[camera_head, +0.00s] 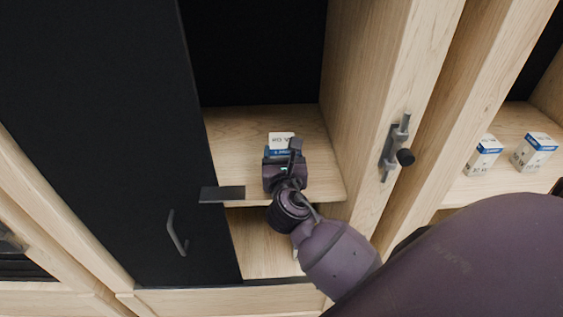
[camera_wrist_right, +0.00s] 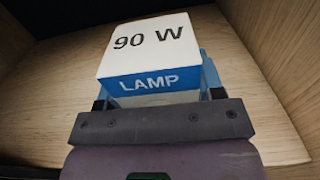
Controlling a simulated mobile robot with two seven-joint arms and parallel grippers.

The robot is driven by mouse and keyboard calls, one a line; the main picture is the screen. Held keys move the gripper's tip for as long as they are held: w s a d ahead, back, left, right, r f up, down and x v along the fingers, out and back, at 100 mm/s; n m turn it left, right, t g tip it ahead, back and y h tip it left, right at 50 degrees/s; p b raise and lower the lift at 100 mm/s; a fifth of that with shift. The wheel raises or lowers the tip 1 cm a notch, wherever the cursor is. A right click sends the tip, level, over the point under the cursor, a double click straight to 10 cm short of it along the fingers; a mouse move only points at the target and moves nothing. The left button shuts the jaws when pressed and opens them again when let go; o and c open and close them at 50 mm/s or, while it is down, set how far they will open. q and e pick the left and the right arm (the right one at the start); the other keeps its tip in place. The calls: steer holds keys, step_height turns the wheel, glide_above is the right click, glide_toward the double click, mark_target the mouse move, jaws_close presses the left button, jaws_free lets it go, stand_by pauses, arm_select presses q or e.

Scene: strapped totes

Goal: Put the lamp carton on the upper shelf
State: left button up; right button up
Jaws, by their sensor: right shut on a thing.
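The lamp carton (camera_head: 281,139) is a small white box with a blue band. In the right wrist view the carton (camera_wrist_right: 150,50) reads "90 W" on top and "LAMP" on the band. My right gripper (camera_head: 284,157) is shut on it, with a finger on either side. The carton is inside the open cabinet bay, over the upper shelf (camera_head: 230,130), a light wooden board. It looks roughly level; I cannot tell whether its underside touches the board. The gripper hides its lower part. My left gripper is not in view.
A black door panel (camera_head: 100,130) with a handle (camera_head: 178,234) stands left of the bay. A dark plate (camera_head: 222,194) sits at the shelf's front left. A latch (camera_head: 396,147) is on the right post. Two similar cartons (camera_head: 484,156) (camera_head: 534,151) stand in the right bay.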

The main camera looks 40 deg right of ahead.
steer(key=shift+f, duration=1.1)
steer(key=shift+f, duration=0.1)
steer(key=o, duration=0.9)
steer(key=shift+o, duration=0.2)
